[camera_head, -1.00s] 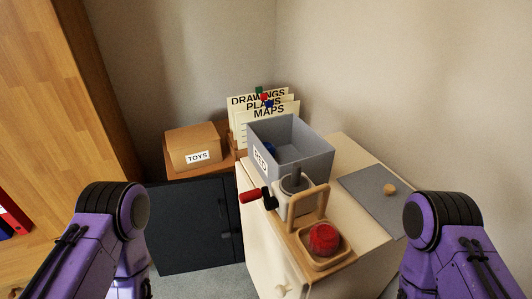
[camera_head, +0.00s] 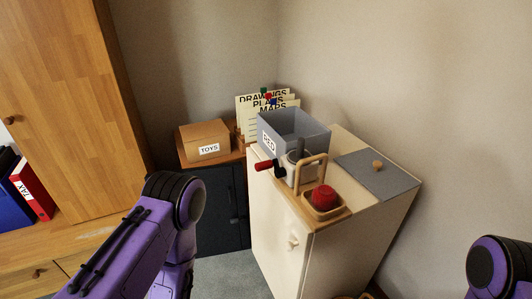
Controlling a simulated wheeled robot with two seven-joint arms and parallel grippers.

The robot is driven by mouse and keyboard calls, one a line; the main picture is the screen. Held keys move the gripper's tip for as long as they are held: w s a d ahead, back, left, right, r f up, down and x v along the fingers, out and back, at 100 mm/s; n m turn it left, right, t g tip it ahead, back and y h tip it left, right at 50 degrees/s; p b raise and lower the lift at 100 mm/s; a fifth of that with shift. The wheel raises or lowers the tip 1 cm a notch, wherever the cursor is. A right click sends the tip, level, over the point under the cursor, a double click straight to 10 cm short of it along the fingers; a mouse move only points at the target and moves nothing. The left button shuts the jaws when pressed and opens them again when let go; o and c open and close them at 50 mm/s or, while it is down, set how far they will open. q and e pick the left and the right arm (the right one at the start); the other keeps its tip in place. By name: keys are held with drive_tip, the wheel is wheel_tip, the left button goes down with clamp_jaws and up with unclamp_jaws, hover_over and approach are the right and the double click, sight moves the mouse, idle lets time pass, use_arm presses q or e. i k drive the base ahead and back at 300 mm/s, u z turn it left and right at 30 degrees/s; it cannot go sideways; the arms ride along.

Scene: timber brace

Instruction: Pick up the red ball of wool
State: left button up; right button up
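The red ball of wool (camera_head: 323,198) sits in a small light wooden tray (camera_head: 337,211) with an upright wooden handle frame. The tray stands at the front edge of a cream cabinet (camera_head: 283,239). My purple left arm comes in at lower left and my purple right arm shows at the lower right edge. Both are well apart from the ball. Neither gripper's fingers show in this view.
A grey box (camera_head: 317,137) stands behind the tray, beside a pale container with a red-handled part (camera_head: 265,165). A grey board with a knob (camera_head: 388,178) lies at right. A TOYS box (camera_head: 204,140) is at left. A wooden cupboard fills the left side.

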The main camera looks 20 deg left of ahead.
sight(324, 197)
drive_tip(key=u, duration=0.45)
drive_tip(key=i, duration=0.85)
drive_tip(key=z, duration=0.05)
